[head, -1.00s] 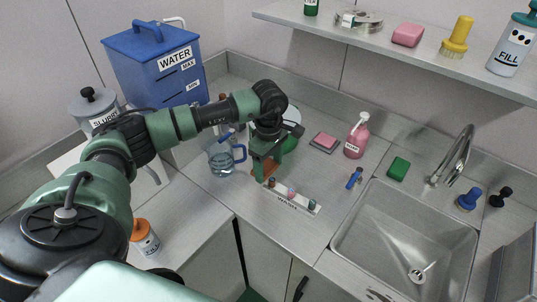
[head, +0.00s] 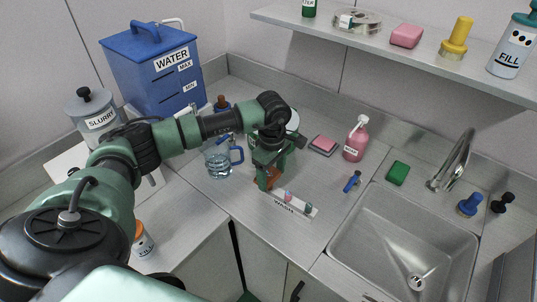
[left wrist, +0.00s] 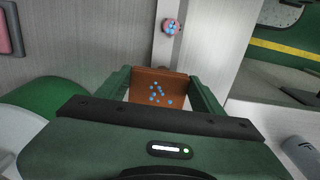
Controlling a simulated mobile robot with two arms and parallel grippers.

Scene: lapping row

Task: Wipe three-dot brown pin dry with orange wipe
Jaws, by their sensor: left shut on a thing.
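My left gripper (head: 264,182) is shut on the orange wipe (head: 272,178), at the left end of the white WASH strip (head: 284,207). In the left wrist view the wipe (left wrist: 150,80) spans between the green fingers (left wrist: 155,95) and carries several blue spots. The brown pin is not visible now; the wipe and gripper cover its place on the strip, and I cannot tell whether they touch it. A pink pin (head: 288,197) with blue dots (left wrist: 171,27) and a dark green pin (head: 308,208) stand farther along the strip. My right gripper is out of view.
A glass jug (head: 219,162) stands left of the gripper. A blue-handled tool (head: 352,182), pink soap bottle (head: 356,140) and sink (head: 400,240) lie to the right. A blue water tank (head: 160,75) stands at the back left. The counter in front of the strip is clear.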

